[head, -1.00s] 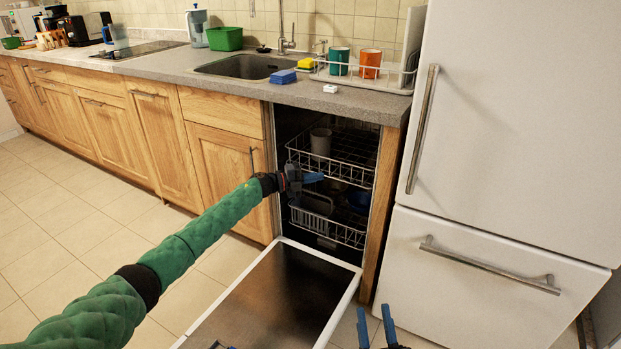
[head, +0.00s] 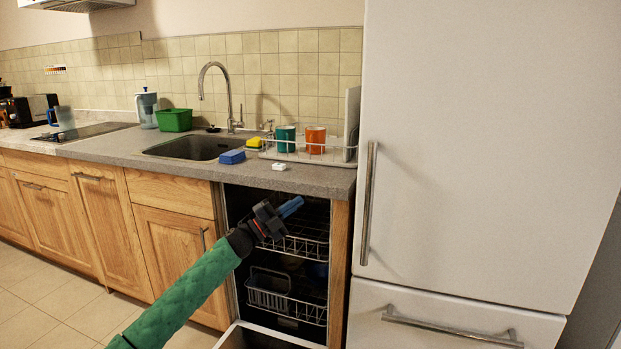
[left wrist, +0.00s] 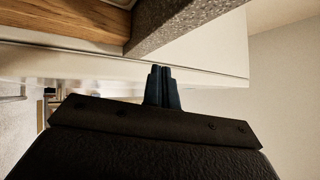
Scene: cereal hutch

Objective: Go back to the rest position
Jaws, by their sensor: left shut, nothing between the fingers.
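My left gripper (head: 291,207) is shut and empty. In the head view it is in front of the open dishwasher, just below the counter edge, its blue fingers pointing up and to the right. In the left wrist view its closed fingers (left wrist: 164,87) show against a pale surface, with the grey counter edge above. My right gripper is not in view.
The dishwasher door (head: 262,338) is folded down, and the racks (head: 285,300) are inside. The counter (head: 300,178) carries a dish rack (head: 300,155) with cups, a blue sponge (head: 231,157) and a green tub (head: 174,120). The fridge (head: 470,150) stands at the right.

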